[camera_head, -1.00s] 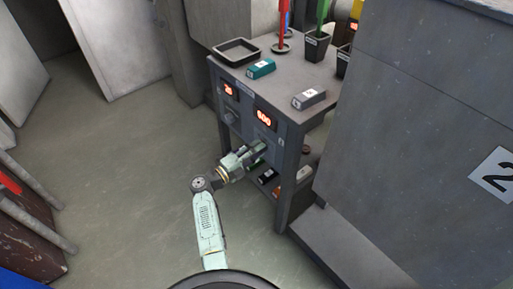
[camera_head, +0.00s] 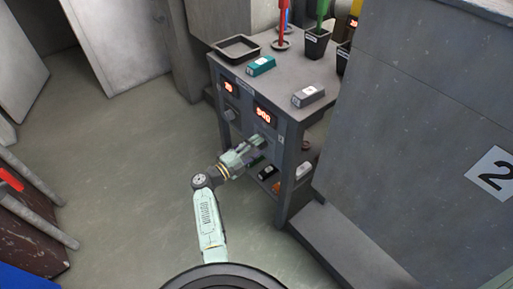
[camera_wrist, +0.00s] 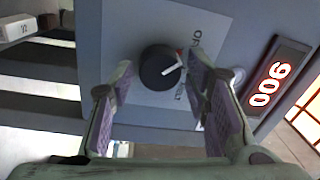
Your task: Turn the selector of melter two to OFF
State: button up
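The selector (camera_wrist: 160,67) is a round black knob with a white pointer line on a light grey plate in the wrist view. Its pointer aims to the right and slightly up in that picture, beside lettering too slanted to read surely and a small red mark. My gripper (camera_wrist: 156,82) is open, with its two padded fingers on either side of the knob and apart from it. In the head view my gripper (camera_head: 257,147) is at the front panel below a red display (camera_head: 264,114) reading 900, and it hides the knob.
A second display (camera_head: 230,88) and knob (camera_head: 232,115) sit to the left on the same panel. The bench top (camera_head: 285,82) holds a tray (camera_head: 236,48), a teal block (camera_head: 261,66) and a grey block (camera_head: 308,96). A large grey cabinet (camera_head: 430,150) stands at right.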

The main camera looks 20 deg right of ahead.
jog(key=shift+o, duration=0.8)
jog(key=shift+a, duration=0.1)
jog(key=v, duration=1.1)
jog(key=shift+s+a, duration=0.15)
jog(key=shift+a, duration=0.25)
jog(key=shift+f, duration=0.1)
